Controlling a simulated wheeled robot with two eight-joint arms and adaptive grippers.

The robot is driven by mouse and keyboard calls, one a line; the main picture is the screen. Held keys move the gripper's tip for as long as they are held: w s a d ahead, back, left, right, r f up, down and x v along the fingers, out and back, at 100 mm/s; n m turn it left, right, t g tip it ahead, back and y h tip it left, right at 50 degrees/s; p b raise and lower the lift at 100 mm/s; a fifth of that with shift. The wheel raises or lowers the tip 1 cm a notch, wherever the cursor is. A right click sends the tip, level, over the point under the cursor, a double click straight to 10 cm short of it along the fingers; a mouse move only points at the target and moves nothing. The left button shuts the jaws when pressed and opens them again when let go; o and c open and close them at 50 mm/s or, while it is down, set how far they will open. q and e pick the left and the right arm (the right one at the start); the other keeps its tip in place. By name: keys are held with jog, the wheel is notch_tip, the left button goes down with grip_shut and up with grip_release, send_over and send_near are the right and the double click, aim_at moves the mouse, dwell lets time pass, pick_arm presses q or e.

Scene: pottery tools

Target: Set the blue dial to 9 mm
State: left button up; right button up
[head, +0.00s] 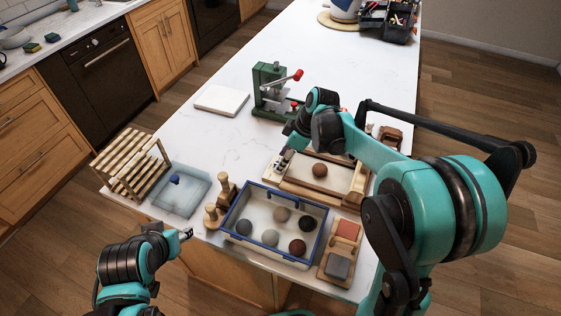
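I cannot clearly make out a blue dial or its reading. My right gripper (284,158) is at the left end of a wooden-framed tray (288,187), pointing down. It covers that corner, and I cannot tell whether its fingers are open or touching anything. A brown clay ball (320,170) lies on the tray's pale bed. My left gripper (187,234) hangs low at the front left, off the counter's front edge and apart from the objects; its fingers are too small to read.
A blue-rimmed bin (262,247) holds several clay balls. Wooden stamps (212,216), a translucent box with a blue knob (174,180), a slatted rack (130,165) and a green press (268,88) stand around.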

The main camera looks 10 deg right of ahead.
jog(key=v, duration=0.9)
jog(key=shift+r, duration=0.4)
jog(key=shift+s+d, duration=0.1)
jog(key=shift+s, duration=0.05)
